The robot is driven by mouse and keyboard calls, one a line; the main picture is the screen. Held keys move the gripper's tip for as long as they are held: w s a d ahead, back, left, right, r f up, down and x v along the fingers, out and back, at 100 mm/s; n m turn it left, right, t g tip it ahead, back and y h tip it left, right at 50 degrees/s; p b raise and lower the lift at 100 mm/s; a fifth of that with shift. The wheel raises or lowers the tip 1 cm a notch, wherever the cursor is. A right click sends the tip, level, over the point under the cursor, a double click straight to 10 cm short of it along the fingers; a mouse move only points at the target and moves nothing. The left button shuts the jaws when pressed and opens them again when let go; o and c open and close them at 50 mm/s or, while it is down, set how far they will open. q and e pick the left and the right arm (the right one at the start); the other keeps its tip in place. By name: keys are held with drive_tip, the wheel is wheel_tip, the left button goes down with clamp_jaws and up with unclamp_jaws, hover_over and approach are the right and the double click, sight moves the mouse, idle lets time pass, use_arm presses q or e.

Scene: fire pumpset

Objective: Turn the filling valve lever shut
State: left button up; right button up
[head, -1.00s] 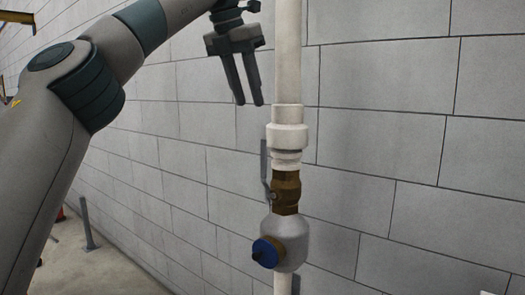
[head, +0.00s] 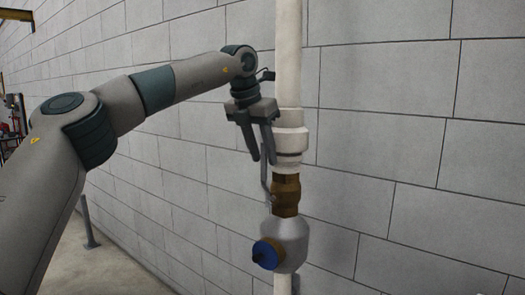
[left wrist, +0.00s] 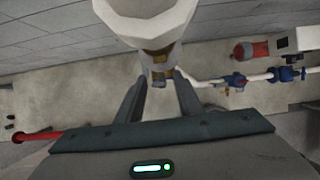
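The filling valve (head: 286,196) is a brass body on a vertical white pipe. Its thin grey lever (head: 264,184) stands upright along the left side of the brass body, and its upper part is hidden behind my gripper's fingers. My left gripper (head: 263,159) points down at the lever's upper end, just left of the white pipe fitting. Its fingers are apart. In the left wrist view the open fingers (left wrist: 158,97) have brass parts (left wrist: 160,73) beyond them; I cannot make out the lever between them. My right gripper is not in view.
A grey fitting with a blue cap (head: 267,253) sits below the valve. The white pipe (head: 288,50) runs close to a grey block wall (head: 400,120). In the left wrist view, piping with blue valves (left wrist: 235,80) and a red pipe (left wrist: 35,137) lie farther off.

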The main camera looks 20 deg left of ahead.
use_arm(q)
drive_tip(key=shift+w+f, duration=0.15)
drive_tip(key=shift+f, duration=0.15)
clamp_jaws()
